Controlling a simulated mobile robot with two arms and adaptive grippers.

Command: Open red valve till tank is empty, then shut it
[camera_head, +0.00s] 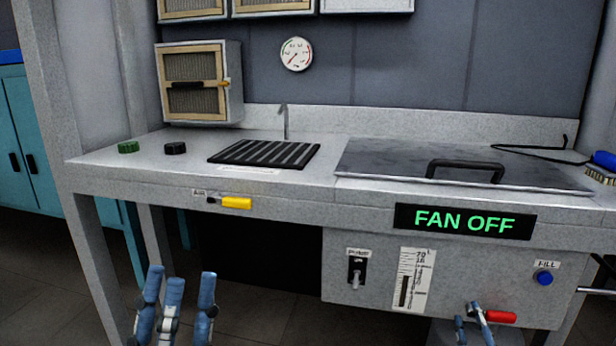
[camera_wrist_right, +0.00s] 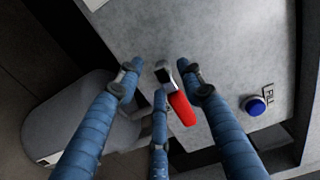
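The red valve handle (camera_head: 501,317) is low on the front of the stand at the right, pointing right in the head view. In the right wrist view the red handle (camera_wrist_right: 182,109) extends from a metal fitting (camera_wrist_right: 164,75). My right gripper (camera_head: 474,320) is at the valve, its blue fingers spread around the fitting and handle; contact is unclear. The level gauge (camera_head: 412,281) on the front panel has a dark column reaching partway up its scale. My left gripper (camera_head: 178,290) is open and empty at the lower left, away from the stand's front.
A blue FILL button (camera_head: 543,278) is right of the valve. A switch (camera_head: 356,271) is left of the gauge, and a yellow handle (camera_head: 237,202) is on the front edge. A lid with a black handle (camera_head: 465,168) covers the right worktop. The display (camera_head: 464,221) reads FAN OFF.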

